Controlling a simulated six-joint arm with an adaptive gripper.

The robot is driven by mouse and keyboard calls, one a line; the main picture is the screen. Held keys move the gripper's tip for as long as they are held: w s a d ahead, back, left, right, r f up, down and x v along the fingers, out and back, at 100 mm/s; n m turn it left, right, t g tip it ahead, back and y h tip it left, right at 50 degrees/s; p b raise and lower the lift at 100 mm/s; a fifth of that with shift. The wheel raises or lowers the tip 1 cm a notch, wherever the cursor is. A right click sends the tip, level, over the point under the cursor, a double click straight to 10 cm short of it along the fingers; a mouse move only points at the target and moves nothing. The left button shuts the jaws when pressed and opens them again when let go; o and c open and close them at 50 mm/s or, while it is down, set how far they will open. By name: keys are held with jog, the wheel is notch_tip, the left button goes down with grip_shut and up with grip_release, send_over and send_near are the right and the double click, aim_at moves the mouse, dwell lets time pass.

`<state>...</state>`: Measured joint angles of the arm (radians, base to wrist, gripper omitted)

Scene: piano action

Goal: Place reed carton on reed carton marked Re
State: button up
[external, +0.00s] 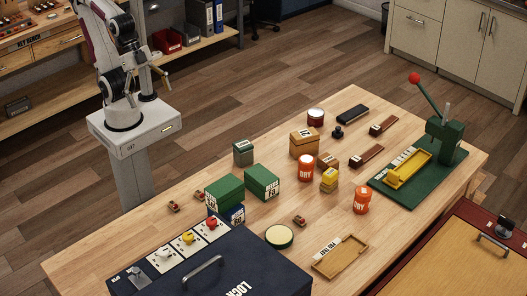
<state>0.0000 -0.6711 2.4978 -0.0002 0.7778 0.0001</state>
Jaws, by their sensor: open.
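Two green cartons stand close together left of the table's middle. The left green carton (225,191) is partly hidden at its lower front by a small blue box. The right green carton (262,182) has a white label on its front. The labels are too small to read surely, so I cannot tell which carton is marked Re. Neither green carton rests on the other. My gripper (160,75) is open and empty, high over my pedestal at the upper left, well away from both cartons.
A blue box (235,214) stands before the green cartons, a grey-green box (243,153) behind them. A tan box (304,142), orange jars (306,168) and yellow blocks (329,180) stand to the right. A dark case (215,268) fills the near left. A green lever press (445,140) stands far right.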

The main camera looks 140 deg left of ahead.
jog(key=shift+s+g, duration=0.3)
jog(key=shift+s, duration=1.4)
